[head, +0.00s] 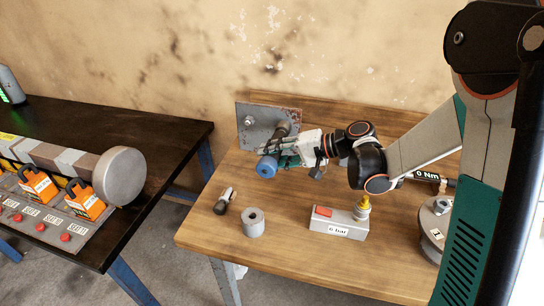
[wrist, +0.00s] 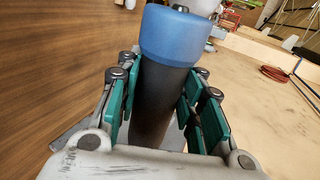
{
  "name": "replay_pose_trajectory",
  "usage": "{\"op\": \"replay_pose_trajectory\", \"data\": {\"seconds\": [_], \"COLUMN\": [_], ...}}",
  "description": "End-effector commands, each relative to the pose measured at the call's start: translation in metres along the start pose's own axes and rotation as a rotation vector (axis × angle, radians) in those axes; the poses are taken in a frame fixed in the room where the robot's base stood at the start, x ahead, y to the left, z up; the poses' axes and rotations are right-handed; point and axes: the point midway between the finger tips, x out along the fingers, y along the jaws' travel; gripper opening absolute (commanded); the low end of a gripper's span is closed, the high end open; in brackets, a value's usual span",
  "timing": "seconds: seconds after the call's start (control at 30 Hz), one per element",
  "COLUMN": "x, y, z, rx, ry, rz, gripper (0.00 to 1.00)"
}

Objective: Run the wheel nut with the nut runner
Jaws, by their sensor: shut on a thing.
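The nut runner, a dark cylinder with a blue cap (head: 267,167), is held above the wooden table in the head view. Its dark end points toward the upright metal plate (head: 261,112); I cannot tell whether it touches the plate. My gripper (head: 287,158) is shut around the dark body. In the wrist view the dark body (wrist: 160,100) stands between the teal fingers of my gripper (wrist: 160,95), blue cap (wrist: 176,36) at the top. A stud or nut (head: 249,121) shows on the plate's left. Whatever is behind the tool's end is hidden.
On the wooden table (head: 215,232) stand a grey hollow cylinder (head: 253,224), a small dark-and-white tool (head: 223,202) and a "6 bar" box (head: 338,223). A "0 Nm" wrench (head: 430,175) and round stand (head: 432,240) are right. A dark bench (head: 165,135) is left.

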Motion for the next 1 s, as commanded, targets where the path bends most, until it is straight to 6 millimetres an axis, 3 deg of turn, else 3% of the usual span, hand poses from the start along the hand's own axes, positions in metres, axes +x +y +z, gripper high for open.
{"op": "replay_pose_trajectory", "data": {"seconds": [1.0], "x": [-0.0003], "y": [-0.0015], "z": [-0.008], "rx": [-0.001], "ry": [0.003], "rz": [-0.003], "gripper": [0.0]}}
